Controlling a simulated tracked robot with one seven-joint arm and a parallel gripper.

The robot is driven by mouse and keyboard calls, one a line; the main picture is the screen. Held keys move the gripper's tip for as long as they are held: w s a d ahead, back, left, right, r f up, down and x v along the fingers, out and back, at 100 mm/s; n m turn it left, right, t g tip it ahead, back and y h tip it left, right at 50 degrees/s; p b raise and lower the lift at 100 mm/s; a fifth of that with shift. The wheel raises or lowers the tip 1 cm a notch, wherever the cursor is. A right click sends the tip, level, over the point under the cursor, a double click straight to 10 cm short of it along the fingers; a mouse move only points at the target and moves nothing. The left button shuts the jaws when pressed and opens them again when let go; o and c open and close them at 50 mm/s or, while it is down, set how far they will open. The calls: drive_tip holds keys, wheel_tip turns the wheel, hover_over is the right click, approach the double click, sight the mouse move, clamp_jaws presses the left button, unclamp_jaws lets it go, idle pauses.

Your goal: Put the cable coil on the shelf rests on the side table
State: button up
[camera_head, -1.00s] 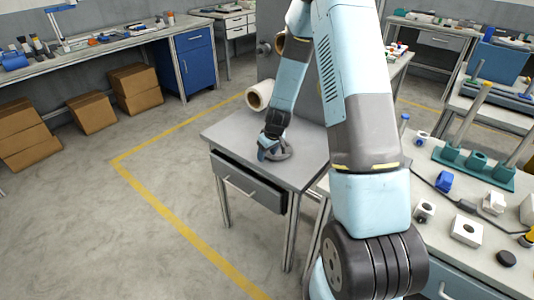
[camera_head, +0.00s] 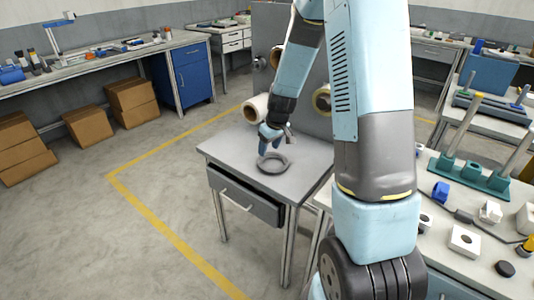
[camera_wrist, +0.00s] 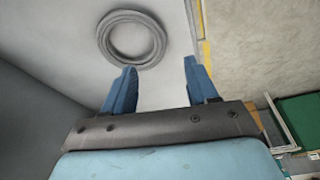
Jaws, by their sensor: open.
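The grey cable coil (camera_head: 273,163) lies flat on the top of the small side table (camera_head: 230,149), which has a drawer at its front. In the wrist view the coil (camera_wrist: 132,39) is a whole ring on the pale tabletop, ahead of and left of the fingers. My gripper (camera_head: 269,145) is above the table just behind the coil. Its two blue fingers (camera_wrist: 161,84) are spread apart with nothing between them, clear of the coil.
Large rolls stand behind the table, one pale roll (camera_head: 256,108) at its back left. A workbench on the right holds a green rack (camera_head: 470,172) and small parts. Cardboard boxes (camera_head: 132,101) sit on the floor at the left. The front of the tabletop is clear.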

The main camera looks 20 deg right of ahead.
drive_tip(key=s+r+m+t, duration=0.1)
drive_tip(key=s+r, duration=0.5)
drive_tip(key=r, duration=0.4)
drive_tip(key=s+r+m, duration=0.1)
drive_tip(key=s+r, duration=0.5)
drive_tip(key=r, duration=0.4)
drive_tip(key=s+r+m, duration=0.1)
drive_tip(key=s+r, duration=0.2)
drive_tip(key=s, duration=0.3)
drive_tip(key=s+r+m+t+h, duration=0.1)
drive_tip(key=s+r, duration=0.2)
drive_tip(key=s, duration=0.3)
drive_tip(key=s+r+m+t, duration=0.1)
drive_tip(key=s+r, duration=0.2)
drive_tip(key=s, duration=0.4)
drive_tip(key=shift+d, duration=0.3)
